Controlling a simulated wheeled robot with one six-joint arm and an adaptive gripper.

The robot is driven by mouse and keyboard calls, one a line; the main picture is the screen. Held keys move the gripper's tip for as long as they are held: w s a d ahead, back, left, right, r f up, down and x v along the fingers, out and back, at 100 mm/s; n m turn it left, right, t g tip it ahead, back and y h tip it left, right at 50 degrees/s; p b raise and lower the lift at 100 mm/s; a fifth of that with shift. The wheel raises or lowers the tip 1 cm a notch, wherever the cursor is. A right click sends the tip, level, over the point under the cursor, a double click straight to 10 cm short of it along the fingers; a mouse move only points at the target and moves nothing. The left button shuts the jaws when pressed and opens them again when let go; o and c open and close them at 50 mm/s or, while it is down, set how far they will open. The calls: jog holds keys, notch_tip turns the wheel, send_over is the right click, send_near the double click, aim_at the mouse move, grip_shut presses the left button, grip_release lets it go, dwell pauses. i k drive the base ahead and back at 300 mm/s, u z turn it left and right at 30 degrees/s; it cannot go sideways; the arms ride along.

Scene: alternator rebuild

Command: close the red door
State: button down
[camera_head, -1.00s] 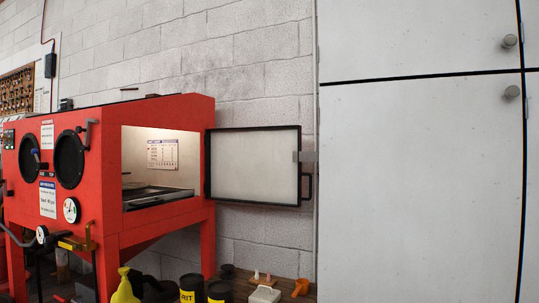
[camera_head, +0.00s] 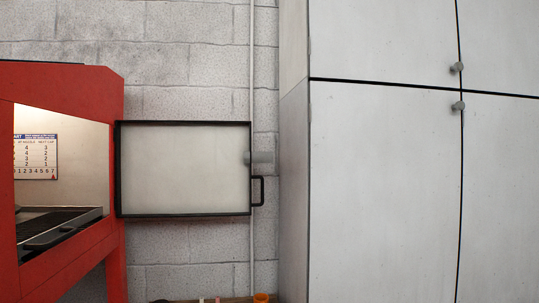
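The red cabinet (camera_head: 75,110) stands at the left of the head camera view, with its side opening uncovered. Its door (camera_head: 183,168) stands swung wide open to the right of the opening, near the block wall. The face of the door that I see is pale grey with a black rim; no red shows on it. A black handle (camera_head: 262,190) and a grey latch plate (camera_head: 260,157) are at the door's right edge. My gripper is not in view.
Inside the opening are a printed chart (camera_head: 36,157) and a dark grated tray (camera_head: 60,225). A tall pale cupboard (camera_head: 385,190) with round knobs fills the right side. A small orange thing (camera_head: 261,297) shows at the bottom edge.

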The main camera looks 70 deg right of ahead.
aim_at(164, 168)
jog(key=z, duration=0.95)
jog(key=i, duration=0.85)
jog(key=z, duration=0.95)
